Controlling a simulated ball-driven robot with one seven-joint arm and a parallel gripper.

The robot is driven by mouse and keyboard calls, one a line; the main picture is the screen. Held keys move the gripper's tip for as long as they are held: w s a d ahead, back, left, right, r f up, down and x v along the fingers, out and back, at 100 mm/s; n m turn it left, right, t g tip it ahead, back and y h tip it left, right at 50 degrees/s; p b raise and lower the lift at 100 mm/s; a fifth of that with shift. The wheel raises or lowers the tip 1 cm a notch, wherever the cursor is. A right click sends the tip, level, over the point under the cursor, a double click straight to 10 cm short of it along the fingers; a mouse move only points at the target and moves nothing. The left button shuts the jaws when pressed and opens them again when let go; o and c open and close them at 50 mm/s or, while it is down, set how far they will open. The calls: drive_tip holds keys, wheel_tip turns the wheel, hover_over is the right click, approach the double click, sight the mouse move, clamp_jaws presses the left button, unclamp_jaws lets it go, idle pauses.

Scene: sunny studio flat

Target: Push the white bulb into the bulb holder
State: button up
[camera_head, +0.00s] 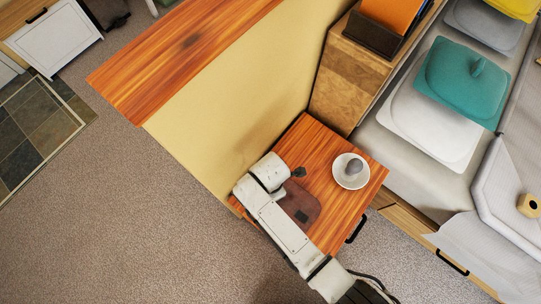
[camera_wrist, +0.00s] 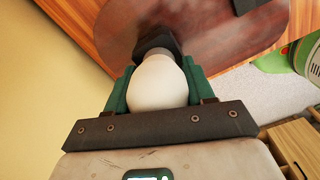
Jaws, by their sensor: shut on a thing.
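My gripper (camera_wrist: 158,85) has its green fingers closed on the white bulb (camera_wrist: 158,84), one on each side of the glass. The bulb's narrow grey neck points away from me, toward the black bulb holder (camera_wrist: 158,42). The neck meets the holder's opening in the picture; I cannot tell how deep it sits. The holder is on a dark reddish, round-edged plate (camera_wrist: 215,30), which shows in the head view (camera_head: 300,207) on the small wooden table. In the head view my arm hides the bulb and most of the gripper.
The small wooden table (camera_head: 335,222) also bears a white bowl (camera_head: 342,182) with a grey object in it, to the right of my arm. A yellowish wall panel (camera_head: 235,100) stands close behind. Carpet lies open at the left.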

drive_tip(key=shift+s+f, duration=0.15)
drive_tip(key=shift+f, duration=0.05)
drive_tip(key=o, duration=0.8)
drive_tip(key=shift+c, duration=0.2)
drive_tip(key=o, duration=0.7)
drive_tip(key=shift+r, duration=0.1)
drive_tip(key=shift+r+p, duration=2.5)
drive_tip(key=shift+r, duration=1)
